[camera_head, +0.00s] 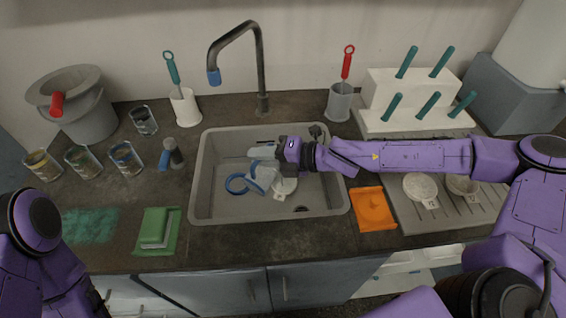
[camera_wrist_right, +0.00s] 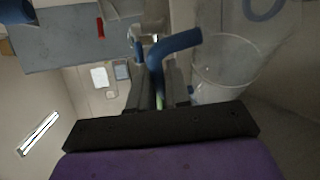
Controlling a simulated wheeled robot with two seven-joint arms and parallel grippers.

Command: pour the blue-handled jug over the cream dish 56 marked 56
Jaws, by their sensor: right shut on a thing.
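The blue-handled jug (camera_head: 262,177) is a clear vessel with blue parts, held tilted over the sink. My right gripper (camera_head: 268,154) reaches in from the right and is shut on it. In the right wrist view, its blue handle (camera_wrist_right: 178,45) is at the gripper (camera_wrist_right: 160,92) and its clear body (camera_wrist_right: 222,68) is to the right. A pale dish (camera_head: 284,187) with a white tag is in the sink, partly behind the jug; its number is unreadable. Two tagged pale dishes, one left (camera_head: 420,186) and one right (camera_head: 462,186), are on the drainer. My left gripper is out of view.
The grey sink (camera_head: 204,205) has a black tap (camera_head: 262,70) behind it. Several jars (camera_head: 125,157), a grey bucket (camera_head: 88,118) and a green cloth (camera_head: 157,230) are left.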

